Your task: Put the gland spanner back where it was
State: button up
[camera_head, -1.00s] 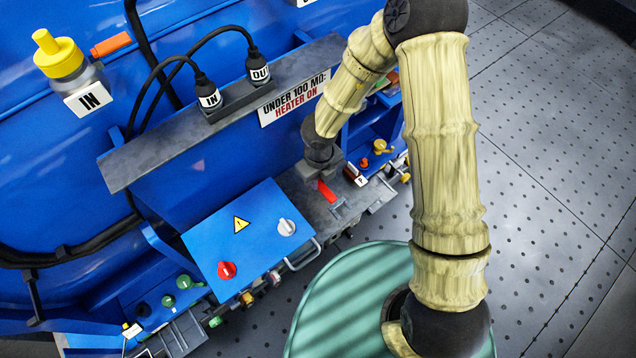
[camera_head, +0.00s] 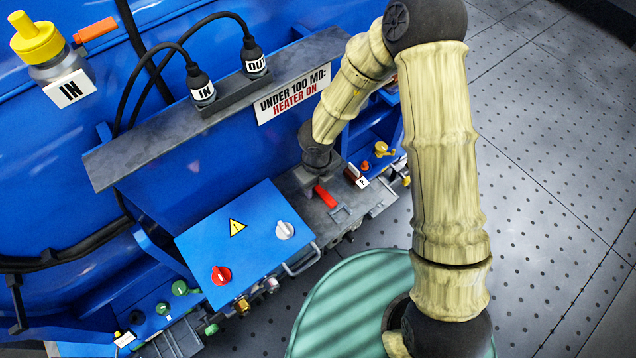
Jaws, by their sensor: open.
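A small red piece (camera_head: 325,196) lies on the grey ledge (camera_head: 353,220) just below and in front of my gripper. It may be the gland spanner's handle, but I cannot tell its full shape. My gripper (camera_head: 316,179) points down over the ledge, close behind the red piece. It is open, and its fingertips are small and dark in this view. I cannot tell whether they touch the red piece. A small grey bracket (camera_head: 341,212) sits on the ledge to the right of the red piece.
A blue control box (camera_head: 250,258) with red and white knobs stands left of my gripper. A blue tray (camera_head: 370,149) with small fittings lies to the right. A green round top (camera_head: 345,290) is in front.

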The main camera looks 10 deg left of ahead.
aim_at(319, 187)
notch_tip(319, 187, up, 8)
jog(key=shift+w+d+f+p, duration=0.15)
jog(key=shift+f+p, duration=0.1)
jog(key=shift+p, duration=0.7)
jog(key=shift+w, duration=0.1)
